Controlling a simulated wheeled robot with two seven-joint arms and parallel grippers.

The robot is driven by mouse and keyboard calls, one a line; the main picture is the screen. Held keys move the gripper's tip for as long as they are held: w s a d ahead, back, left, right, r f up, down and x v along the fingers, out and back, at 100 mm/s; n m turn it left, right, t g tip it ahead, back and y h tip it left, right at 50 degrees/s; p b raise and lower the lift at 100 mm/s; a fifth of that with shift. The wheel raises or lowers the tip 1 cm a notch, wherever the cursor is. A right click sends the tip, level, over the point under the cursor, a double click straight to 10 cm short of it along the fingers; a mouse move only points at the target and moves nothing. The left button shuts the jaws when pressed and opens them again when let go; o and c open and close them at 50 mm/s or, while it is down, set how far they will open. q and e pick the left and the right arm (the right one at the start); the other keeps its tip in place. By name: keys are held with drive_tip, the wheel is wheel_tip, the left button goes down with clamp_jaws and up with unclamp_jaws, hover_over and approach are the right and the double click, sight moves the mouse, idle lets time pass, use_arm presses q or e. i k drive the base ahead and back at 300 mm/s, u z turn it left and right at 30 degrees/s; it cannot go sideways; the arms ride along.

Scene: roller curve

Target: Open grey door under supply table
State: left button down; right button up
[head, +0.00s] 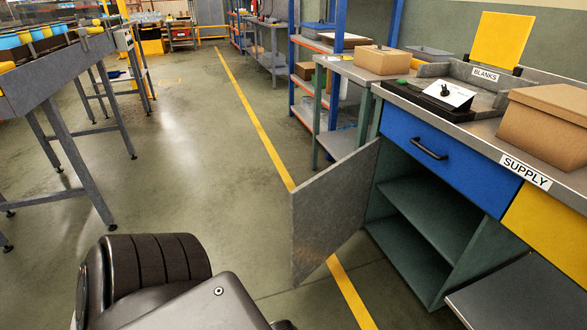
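The grey door (330,212) under the supply table (487,125) stands swung open. Its hinged edge meets the left side of the cabinet, and its free edge points out over the floor to the left. The cabinet interior (425,215) is exposed, with a green shelf and a lower floor that look empty. A dark link of my own arm or body fills the bottom left of the head view. Neither of my gripper's fingertips shows, so contact with the door cannot be seen.
A blue drawer (437,151) with a black handle is above the opening. A grey panel (520,295) juts out at lower right. Cardboard boxes (545,120) sit on the tabletop. A roller conveyor (50,75) stands left. Open floor (190,165) lies between, with a yellow line.

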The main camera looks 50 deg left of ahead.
sight(327, 210)
drive_tip(key=u, duration=0.5)
drive_tip(key=k, duration=1.1)
drive_tip(key=z, duration=0.65)
drive_tip(key=i, duration=0.65)
drive_tip(key=z, duration=0.5)
drive_tip(key=i, duration=0.8)
drive_tip(key=u, duration=1)
drive_tip(key=i, duration=0.65)
drive_tip(key=u, duration=0.8)
